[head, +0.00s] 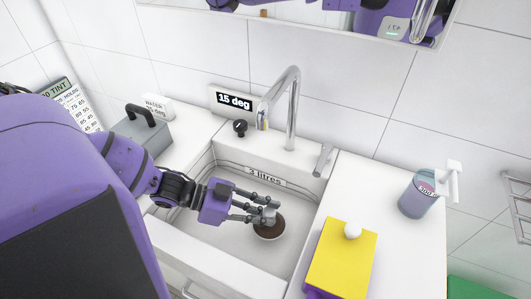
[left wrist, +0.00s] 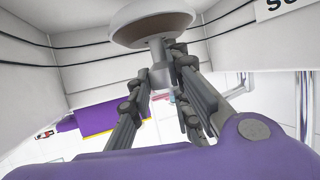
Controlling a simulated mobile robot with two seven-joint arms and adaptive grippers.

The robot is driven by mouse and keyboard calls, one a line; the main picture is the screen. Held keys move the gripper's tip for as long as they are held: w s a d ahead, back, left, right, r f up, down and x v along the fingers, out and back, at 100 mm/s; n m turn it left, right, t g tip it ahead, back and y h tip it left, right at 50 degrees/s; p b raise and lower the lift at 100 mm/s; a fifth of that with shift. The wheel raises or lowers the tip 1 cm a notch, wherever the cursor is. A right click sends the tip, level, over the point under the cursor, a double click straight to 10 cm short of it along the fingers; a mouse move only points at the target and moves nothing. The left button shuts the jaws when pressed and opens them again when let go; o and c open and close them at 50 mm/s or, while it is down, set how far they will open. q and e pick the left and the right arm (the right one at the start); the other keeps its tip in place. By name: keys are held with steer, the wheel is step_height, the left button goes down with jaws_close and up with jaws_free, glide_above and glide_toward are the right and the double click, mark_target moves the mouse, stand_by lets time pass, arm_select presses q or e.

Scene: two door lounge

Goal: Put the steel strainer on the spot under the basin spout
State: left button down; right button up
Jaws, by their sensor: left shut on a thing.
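The white basin (head: 215,165) is set in the counter, with bands on its walls and a "3 litres" label. A curved chrome spout (head: 289,95) rises behind it. My left gripper (head: 262,215) is inside the basin and shut on a small grey steel-coloured piece, which I take as the strainer (left wrist: 160,60). It adjoins a round white-rimmed, brown-faced piece (head: 269,231), also seen in the left wrist view (left wrist: 150,27). Whether the two are one object, and whether it touches the floor, I cannot tell. My right gripper is not in view.
A "15 deg" sign (head: 234,101), a black knob (head: 240,127) and a lever (head: 323,160) stand behind the basin. A grey box with a black handle (head: 145,130) is left. A yellow box (head: 341,262) and a soap bottle (head: 417,196) are right.

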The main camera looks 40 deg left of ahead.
arm_select(q)
step_height(320, 180, down, 3)
steer(key=shift+f, duration=0.2)
steer(key=c, duration=1.6)
jaws_free()
steer(key=shift+v, duration=3.8)
